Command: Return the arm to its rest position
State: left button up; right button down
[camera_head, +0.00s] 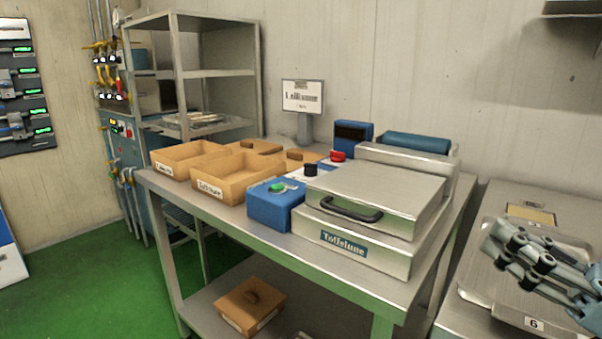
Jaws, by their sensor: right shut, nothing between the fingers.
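My right gripper (508,246) is at the right edge of the head view, with its arm coming in from the right. Its grey fingers are shut with nothing between them. It is over a metal tray (478,285) on the right-hand table, and I cannot tell how high above it. The tray's front edge carries a label with the number 6. My left gripper is not in view.
A steel table (290,246) holds a metal box with a lid (375,192), a blue box (270,208), wooden bins (222,188) and a small sign (302,97). A shelf rack (215,73) stands behind. Green floor (85,285) is clear at left.

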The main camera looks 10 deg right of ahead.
notch_tip(320, 180, down, 12)
jog(key=a+m+g+h, duration=0.2)
jog(key=m+g+h, duration=0.25)
jog(key=h, duration=0.45)
jog(key=s+f+m+g+h, duration=0.25)
jog(key=s+f+g, duration=0.35)
jog(key=s+g, duration=0.5)
jog(key=s+d+f+h, duration=0.1)
jog(key=s+f, duration=0.1)
jog(key=f, duration=1.1)
jog(key=s+d+f, duration=0.1)
jog(key=s+f, duration=0.1)
jog(key=f, duration=1.1)
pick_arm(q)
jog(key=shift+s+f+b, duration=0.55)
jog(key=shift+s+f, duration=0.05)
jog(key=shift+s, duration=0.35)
pick_arm(e)
jog(key=s+d+f, duration=0.1)
jog(key=s+f, duration=1.5)
jog(key=s, duration=0.2)
jog(key=shift+s+f, duration=0.3)
